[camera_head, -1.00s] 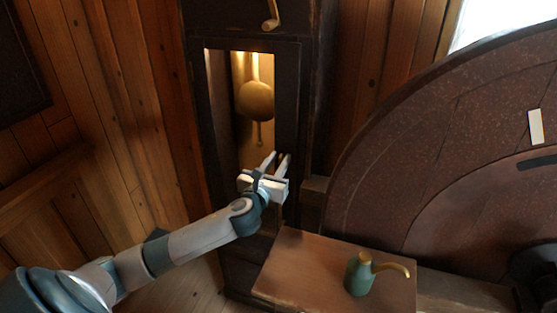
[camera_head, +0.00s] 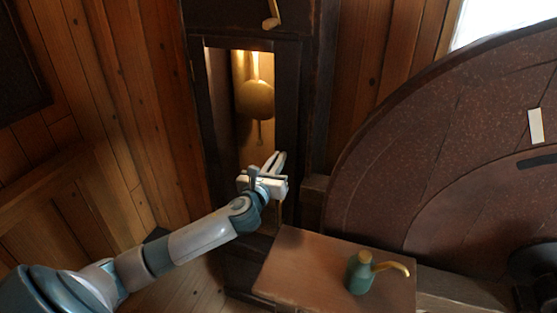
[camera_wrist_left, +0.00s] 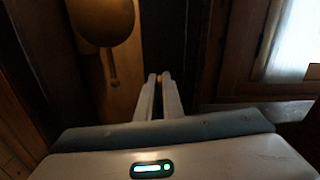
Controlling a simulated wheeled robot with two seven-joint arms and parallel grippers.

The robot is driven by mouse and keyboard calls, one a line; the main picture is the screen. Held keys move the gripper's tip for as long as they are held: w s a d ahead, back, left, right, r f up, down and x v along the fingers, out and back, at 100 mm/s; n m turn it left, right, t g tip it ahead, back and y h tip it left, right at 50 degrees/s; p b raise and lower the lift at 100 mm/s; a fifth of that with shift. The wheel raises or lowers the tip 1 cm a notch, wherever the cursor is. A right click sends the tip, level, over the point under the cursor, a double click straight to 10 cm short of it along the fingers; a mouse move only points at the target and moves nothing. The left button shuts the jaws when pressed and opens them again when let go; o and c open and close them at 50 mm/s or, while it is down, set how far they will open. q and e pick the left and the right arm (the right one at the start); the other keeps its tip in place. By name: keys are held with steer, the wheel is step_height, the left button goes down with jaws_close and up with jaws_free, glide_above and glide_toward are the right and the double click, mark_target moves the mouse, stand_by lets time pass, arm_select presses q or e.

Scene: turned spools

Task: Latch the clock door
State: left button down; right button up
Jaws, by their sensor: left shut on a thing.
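The tall dark clock case (camera_head: 316,110) stands in the middle of the head view. The clock door (camera_head: 288,95) is a dark frame around a lit opening, with the brass pendulum (camera_head: 256,98) showing inside. The pendulum also hangs at upper left in the wrist view (camera_wrist_left: 102,20). My left gripper (camera_head: 279,157) is at the door's lower right edge. In the wrist view its fingers (camera_wrist_left: 159,79) are shut on a small brass-coloured piece, possibly the latch. The fingers hide most of it. I cannot tell whether the door is fully closed. My right gripper is not in view.
A green oil can (camera_head: 360,272) with a brass spout stands on a wooden box top (camera_head: 310,262) right of my left arm. A large round millstone-like disc (camera_head: 420,130) fills the right side. A brass handle (camera_head: 271,14) hangs above the door. Plank walls (camera_head: 110,120) stand left.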

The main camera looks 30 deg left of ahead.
arm_select(q)
steer(key=shift+s+a+f+n, duration=0.1)
steer(key=shift+a+f+n, duration=0.2)
steer(key=shift+n, duration=2.45)
steer(key=shift+s+a+f+n, duration=0.1)
steer(key=shift+a+f+n, duration=0.2)
steer(key=shift+n, duration=2.4)
steer(key=shift+a+f+n, duration=0.2)
steer(key=shift+f+n, duration=0.1)
steer(key=shift+n, duration=2.45)
steer(key=c, duration=1.9)
jaws_free()
steer(key=shift+s, duration=0.1)
